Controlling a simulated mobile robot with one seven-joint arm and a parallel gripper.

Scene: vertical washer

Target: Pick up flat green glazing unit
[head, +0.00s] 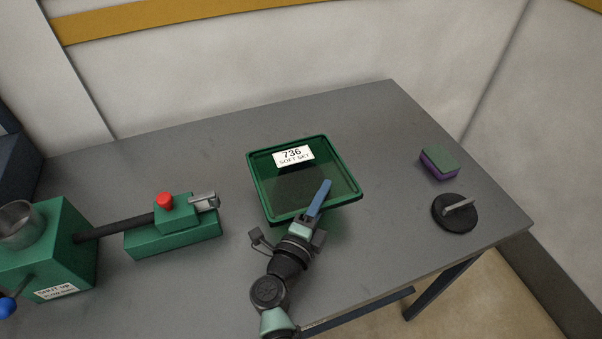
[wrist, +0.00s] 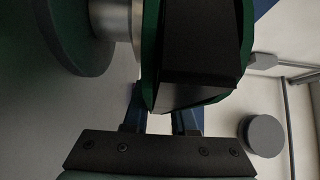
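The flat green glazing unit (head: 352,192) has a green rim around a dark pane, with a white "736 SOFT SET" label at its far side. It appears raised above the grey table. My gripper (head: 318,200) is at its near edge, with a blue finger reaching over the rim in the head view. In the wrist view the green-rimmed unit (wrist: 150,50) fills the upper middle, in front of my blue fingers (wrist: 160,118). The fingers stand apart with a bright gap between them. Their tips are hidden behind the unit, so contact with the rim is unclear.
A green machine (head: 68,245) with a red-knobbed green block (head: 172,235) stands left. A green and purple sponge (head: 438,163) and a black disc with a handle (head: 455,213) lie right. A silver cylinder (wrist: 118,20) and dark disc (wrist: 75,40) show beside the unit.

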